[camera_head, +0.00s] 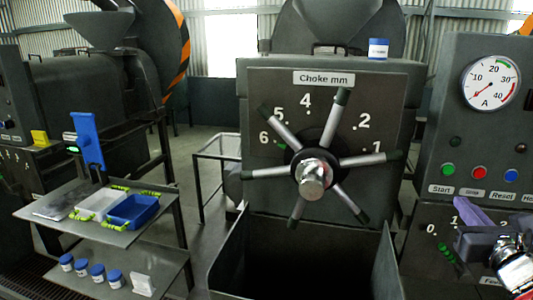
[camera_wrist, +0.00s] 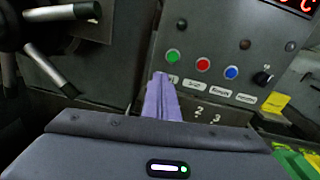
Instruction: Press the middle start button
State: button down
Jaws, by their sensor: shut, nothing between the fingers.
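The green button (camera_head: 447,170) sits above a "Start" label (camera_head: 440,189) on the grey control panel at the right of the head view. It also shows in the wrist view (camera_wrist: 173,56), left of the red and blue buttons. My gripper (camera_head: 460,203) has purple fingers, shut and empty, in front of the panel, below the green button. In the wrist view, my gripper's fingertips (camera_wrist: 160,77) appear just below and left of the green button and partly cover its label. The depth gap between fingertips and panel is hard to tell.
A red button (camera_head: 479,173) and a blue button (camera_head: 509,173) are beside the green one. The choke handwheel (camera_head: 313,165) with long spokes stands left of the panel. A knob (camera_wrist: 263,78) is farther right. A shelf with blue tray (camera_head: 133,211) stands at left.

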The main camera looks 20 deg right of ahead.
aim_at(449, 170)
jog(key=shift+s+d+r+m+h, duration=0.2)
jog(key=shift+s+d+m+h, duration=0.1)
jog(key=shift+s+d+m, duration=0.15)
jog(key=shift+s+d+r+m+h, duration=0.15)
jog(key=shift+s+d+m+h, duration=0.2)
jog(key=shift+d+m, duration=0.1)
jog(key=shift+w+d, duration=0.1)
jog(key=shift+w, duration=0.05)
jog(key=x, duration=1.3)
jog(key=shift+w+d+f, duration=0.15)
jog(key=shift+w, duration=0.15)
jog(key=shift+w+d, duration=0.15)
jog(key=shift+w, duration=0.15)
jog(key=shift+w+d, duration=0.1)
jog(key=shift+w, duration=0.15)
jog(key=shift+d+r, duration=0.1)
jog(key=shift+r, duration=0.1)
jog(key=shift+w, duration=0.1)
jog(key=shift+f, duration=0.1)
